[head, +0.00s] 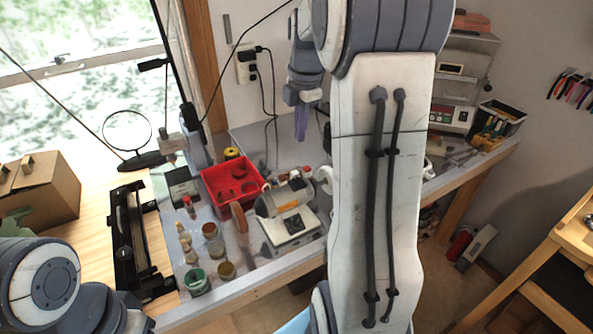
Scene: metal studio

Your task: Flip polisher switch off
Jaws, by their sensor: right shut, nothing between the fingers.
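The polisher (287,195) stands on the workbench in the middle of the head view. It has a grey motor body with an orange label, and a brown wheel (240,220) at its left. Its pale base (291,229) has a dark panel on the front; the switch is too small to make out its position. My right gripper (301,128) is shut and empty, pointing down, above and behind the polisher in the picture and apart from it. My right arm covers the bench just right of the polisher. Of my left arm only links show at the lower left; its gripper is out of view.
A red bin (229,183) stands behind-left of the polisher. Jars (196,281) and small bottles stand at its left. Cables hang from a wall socket (246,66). A magnifier (127,132) and a cardboard box (40,190) are further left. A power supply (450,117) is right.

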